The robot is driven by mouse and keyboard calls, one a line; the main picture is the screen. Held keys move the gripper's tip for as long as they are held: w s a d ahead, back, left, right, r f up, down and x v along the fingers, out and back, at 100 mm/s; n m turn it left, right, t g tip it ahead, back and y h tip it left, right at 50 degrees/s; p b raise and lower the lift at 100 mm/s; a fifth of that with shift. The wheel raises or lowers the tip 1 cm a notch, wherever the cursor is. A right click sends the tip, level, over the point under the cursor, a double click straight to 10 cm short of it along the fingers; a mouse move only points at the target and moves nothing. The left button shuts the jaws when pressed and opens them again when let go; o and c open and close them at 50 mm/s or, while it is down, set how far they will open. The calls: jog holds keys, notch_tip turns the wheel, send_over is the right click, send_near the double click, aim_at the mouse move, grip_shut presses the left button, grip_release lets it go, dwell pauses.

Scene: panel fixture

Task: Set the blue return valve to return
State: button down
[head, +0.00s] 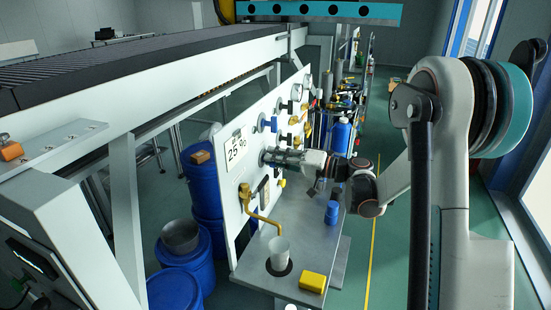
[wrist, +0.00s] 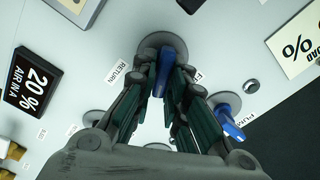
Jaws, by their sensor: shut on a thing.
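The blue return valve handle (wrist: 164,72) is on a round grey base (wrist: 163,43) on the white panel. A "RETURN" label (wrist: 118,72) is at its left in the wrist view, and another label, mostly hidden by a finger, is at its right. My gripper (wrist: 162,78) is shut on the blue handle, with a finger on each side. The handle lies roughly along the picture's vertical, between the two labels. In the head view my gripper (head: 268,156) reaches the panel (head: 236,180) and hides the handle there.
Another blue handle (wrist: 228,122) sits close by my right finger in the wrist view. Below the panel, a shelf (head: 312,236) holds a white cup (head: 279,254), a yellow block (head: 313,282) and a blue bottle (head: 331,213).

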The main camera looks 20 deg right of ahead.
jog(key=m, duration=0.5)
jog(key=shift+w+f+m, duration=0.1)
jog(key=shift+f+m, duration=0.2)
dwell(0.4)
jog(key=c, duration=1.7)
grip_release()
jog(key=shift+d, duration=0.1)
jog(key=v, duration=1.2)
